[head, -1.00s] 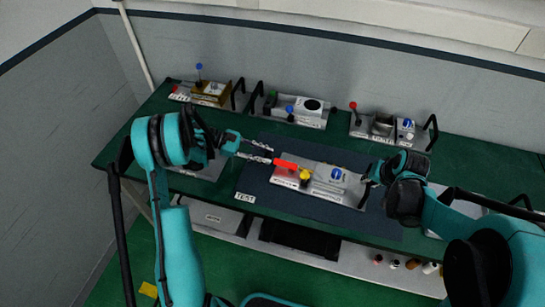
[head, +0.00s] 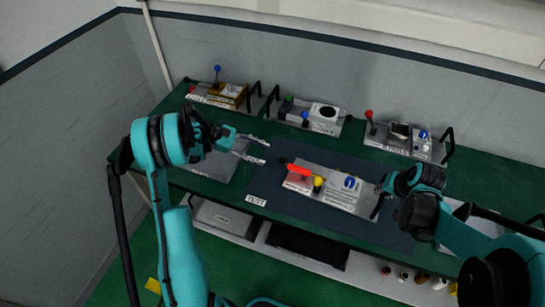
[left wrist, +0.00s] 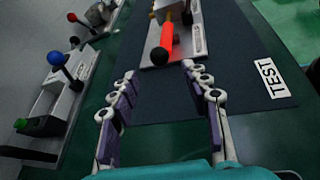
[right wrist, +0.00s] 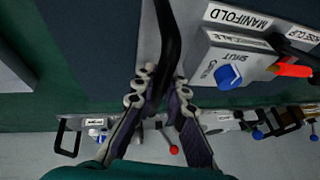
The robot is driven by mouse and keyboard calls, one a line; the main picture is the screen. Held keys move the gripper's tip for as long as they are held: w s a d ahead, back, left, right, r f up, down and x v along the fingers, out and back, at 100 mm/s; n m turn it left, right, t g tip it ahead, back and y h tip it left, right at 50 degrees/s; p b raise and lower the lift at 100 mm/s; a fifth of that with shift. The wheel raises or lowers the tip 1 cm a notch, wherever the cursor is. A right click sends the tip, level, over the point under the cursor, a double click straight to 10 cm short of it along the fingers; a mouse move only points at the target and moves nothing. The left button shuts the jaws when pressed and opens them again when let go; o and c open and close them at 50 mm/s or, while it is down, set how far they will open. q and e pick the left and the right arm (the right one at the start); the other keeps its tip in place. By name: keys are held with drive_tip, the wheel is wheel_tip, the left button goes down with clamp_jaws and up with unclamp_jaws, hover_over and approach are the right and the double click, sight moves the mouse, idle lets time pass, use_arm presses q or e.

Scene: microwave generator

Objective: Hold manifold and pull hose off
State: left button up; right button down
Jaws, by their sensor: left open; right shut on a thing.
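The manifold (head: 340,188) is a grey panel with a blue knob on the dark mat. It also shows in the right wrist view, labelled MANIFOLD (right wrist: 225,45). A red hose (head: 299,170) lies at its left end, with a black ball tip; the hose also shows in the left wrist view (left wrist: 167,35). I cannot tell how it joins the manifold. My left gripper (head: 267,152) is open and empty, just left of the black tip and apart from it. My right gripper (right wrist: 163,82) is shut on the black handle (right wrist: 170,35) at the manifold's right end.
Several panels with levers and handles line the back of the green table, such as one with a red lever (head: 369,115). A TEST label (head: 256,200) marks the mat's front left. The mat's left part is clear.

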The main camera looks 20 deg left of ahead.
drive_tip(key=shift+a, duration=0.1)
use_arm(q)
drive_tip(key=v, duration=0.5)
drive_tip(key=shift+a, duration=0.2)
use_arm(e)
drive_tip(key=c, duration=1.5)
unclamp_jaws()
use_arm(q)
drive_tip(key=shift+r, duration=0.1)
use_arm(e)
drive_tip(key=shift+r, duration=0.1)
drive_tip(key=v, duration=1.1)
drive_tip(key=shift+s+r, duration=0.25)
drive_tip(key=shift+r, duration=0.05)
